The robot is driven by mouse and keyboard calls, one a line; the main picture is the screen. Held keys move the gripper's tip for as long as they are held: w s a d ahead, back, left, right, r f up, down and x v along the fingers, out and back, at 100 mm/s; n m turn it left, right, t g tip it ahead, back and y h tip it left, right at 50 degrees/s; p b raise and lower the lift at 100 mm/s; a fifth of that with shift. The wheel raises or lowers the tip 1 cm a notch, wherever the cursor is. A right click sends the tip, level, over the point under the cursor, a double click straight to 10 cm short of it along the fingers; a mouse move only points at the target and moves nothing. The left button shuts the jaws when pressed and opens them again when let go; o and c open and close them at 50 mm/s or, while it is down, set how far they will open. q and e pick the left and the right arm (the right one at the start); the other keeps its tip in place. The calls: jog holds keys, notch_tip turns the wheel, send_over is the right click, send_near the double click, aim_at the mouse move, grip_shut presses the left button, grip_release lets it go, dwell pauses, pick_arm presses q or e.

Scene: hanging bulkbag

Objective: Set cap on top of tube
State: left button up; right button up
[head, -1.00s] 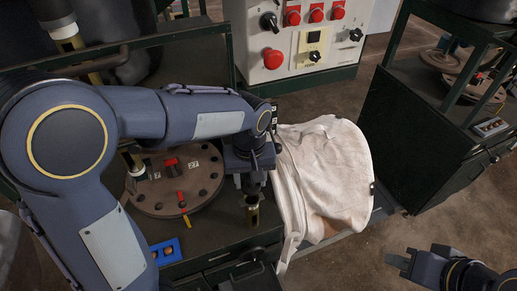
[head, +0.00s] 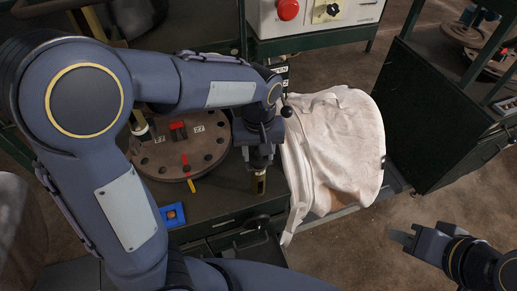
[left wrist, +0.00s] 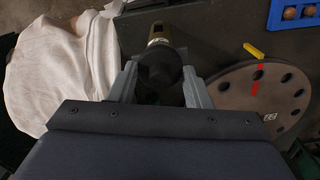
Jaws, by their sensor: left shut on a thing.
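My left gripper (head: 262,158) points down over the bench, beside the white bag. In the left wrist view its two fingers (left wrist: 162,88) are closed on a dark round cap (left wrist: 160,70). A brass-coloured tube (left wrist: 160,34) shows just beyond the cap in line with it. The tube (head: 261,183) also shows below the gripper in the head view, where the cap is hidden by the fingers. I cannot tell whether cap and tube touch. My right gripper (head: 403,239) is empty at the lower right, far from both; its finger gap is unclear.
A round drilled plate (head: 180,150) with red and yellow parts lies left of the gripper. A blue tray (head: 173,215) sits near the bench front. The white bag (head: 335,145) hangs close on the right. A dark cabinet (head: 425,110) stands farther right.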

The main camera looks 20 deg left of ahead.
pick_arm(q)
jog(key=shift+f, duration=0.35)
dwell(0.4)
jog(key=o, duration=1)
jog(key=shift+o, duration=0.2)
jog(key=shift+r, duration=0.1)
notch_tip(320, 180, up, 7)
jog(key=p, duration=0.6)
jog(key=shift+p, duration=0.3)
jog(key=shift+s, duration=0.15)
